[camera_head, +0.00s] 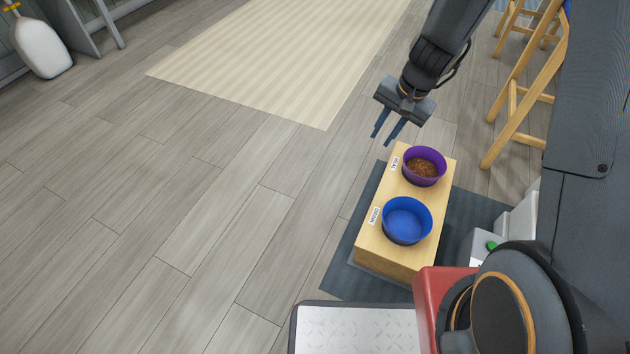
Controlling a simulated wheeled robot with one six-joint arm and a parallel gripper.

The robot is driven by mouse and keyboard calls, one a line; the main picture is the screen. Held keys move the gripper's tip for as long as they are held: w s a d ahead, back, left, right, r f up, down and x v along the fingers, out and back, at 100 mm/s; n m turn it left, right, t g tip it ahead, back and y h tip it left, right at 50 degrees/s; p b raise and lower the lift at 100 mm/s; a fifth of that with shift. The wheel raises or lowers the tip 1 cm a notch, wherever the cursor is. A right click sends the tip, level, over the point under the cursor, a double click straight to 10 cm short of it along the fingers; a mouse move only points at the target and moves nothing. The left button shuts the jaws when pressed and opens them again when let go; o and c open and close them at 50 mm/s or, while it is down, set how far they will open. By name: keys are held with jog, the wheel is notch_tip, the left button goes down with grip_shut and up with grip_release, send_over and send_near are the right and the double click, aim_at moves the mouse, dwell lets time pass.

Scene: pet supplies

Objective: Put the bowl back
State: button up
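A purple bowl (424,154) holding brown kibble sits in the far part of a light wooden feeder stand (378,246). A blue bowl (407,239) sits in the near part of the stand. I cannot tell whether the blue bowl holds clear water or is empty. Small white labels lie on the stand to the left of each bowl, too small to read surely. My gripper (382,139) is above and to the left of the purple bowl, pointing down. Its two fingers are apart with nothing between them, and it touches neither bowl.
The stand is on a dark grey mat (347,275). A beige rug (285,60) lies beyond, with open wooden floor to the left. A wooden-legged stool (525,95) stands at upper right. White boxes (517,222) are right of the mat.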

jog(key=s+a+r+n, duration=0.4)
jog(key=s+a+r, duration=0.15)
jog(key=a, duration=0.25)
jog(key=s+a+r+n, duration=0.3)
jog(key=s, duration=0.4)
jog(key=s+a+r+n+g+h, duration=0.1)
jog(key=s+a+r+n, duration=0.1)
jog(key=s, duration=0.5)
jog(key=s+a+r+n, duration=0.3)
jog(key=s+n, duration=0.1)
jog(key=s, duration=0.4)
jog(key=shift+a+r+h, duration=0.3)
jog(key=shift+r, duration=0.05)
jog(key=d+r+m+p, duration=0.3)
jog(key=d+r+p, duration=0.7)
jog(key=r+p, duration=0.3)
jog(key=d+r+m+p, duration=0.4)
jog(key=d+r+p, duration=0.7)
jog(key=r+p, duration=0.3)
jog(key=shift+r+h+p, duration=0.25)
jog(key=shift+h+p, duration=0.05)
jog(key=shift+p, duration=0.35)
